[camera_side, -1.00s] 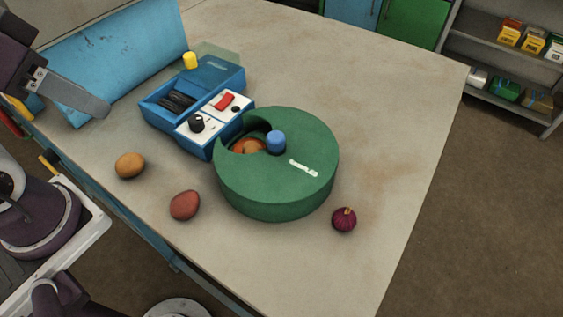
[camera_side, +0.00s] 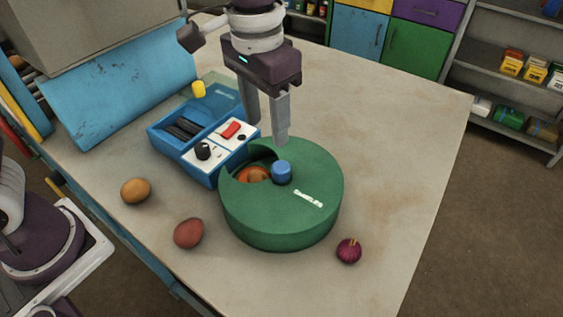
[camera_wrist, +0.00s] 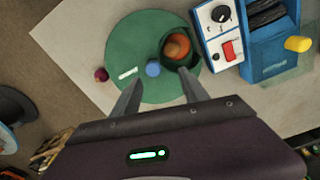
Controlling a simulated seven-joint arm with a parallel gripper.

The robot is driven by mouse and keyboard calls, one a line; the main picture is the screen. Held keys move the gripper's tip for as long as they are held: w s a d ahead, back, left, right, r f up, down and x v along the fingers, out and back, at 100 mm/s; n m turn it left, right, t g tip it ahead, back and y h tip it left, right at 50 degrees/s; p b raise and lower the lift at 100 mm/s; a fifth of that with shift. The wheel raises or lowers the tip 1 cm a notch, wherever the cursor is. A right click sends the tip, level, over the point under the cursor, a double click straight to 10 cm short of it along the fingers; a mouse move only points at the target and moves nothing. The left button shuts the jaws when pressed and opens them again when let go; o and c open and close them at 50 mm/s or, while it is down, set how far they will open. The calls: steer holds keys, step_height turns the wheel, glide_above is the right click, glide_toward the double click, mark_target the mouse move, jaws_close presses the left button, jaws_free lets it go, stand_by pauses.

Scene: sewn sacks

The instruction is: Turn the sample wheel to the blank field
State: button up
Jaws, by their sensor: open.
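The sample wheel (camera_side: 290,215) is a round green drum on the table with a white label on top and a blue knob (camera_side: 281,171) near its middle. A cut-out in its top shows an orange-brown item (camera_side: 252,174) inside. The wheel (camera_wrist: 135,65), its blue knob (camera_wrist: 153,69) and the orange item (camera_wrist: 177,46) also show in the wrist view. My gripper (camera_side: 266,135) is open and empty, fingers pointing down, above and behind the knob in the side view. In the wrist view my fingertips (camera_wrist: 162,82) lie either side of the knob's near side, apart from it.
A blue device (camera_side: 205,140) with a black dial, red switch and yellow knob stands left of the wheel. A yellow-brown potato-like item (camera_side: 135,191), a reddish one (camera_side: 188,233) and a purple onion-like item (camera_side: 348,250) lie around it. The table's right side (camera_side: 400,150) is clear.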

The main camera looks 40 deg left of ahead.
mark_target(281, 165)
steer(key=d+f, duration=0.1)
steer(key=w+d+f, duration=0.1)
steer(key=f, duration=0.1)
steer(key=shift+d+g, duration=0.15)
steer(key=shift+g, duration=0.15)
step_height(281, 165, down, 7)
steer(key=shift+r, duration=0.2)
jaws_close()
steer(key=shift+r, duration=0.1)
stand_by(0.9)
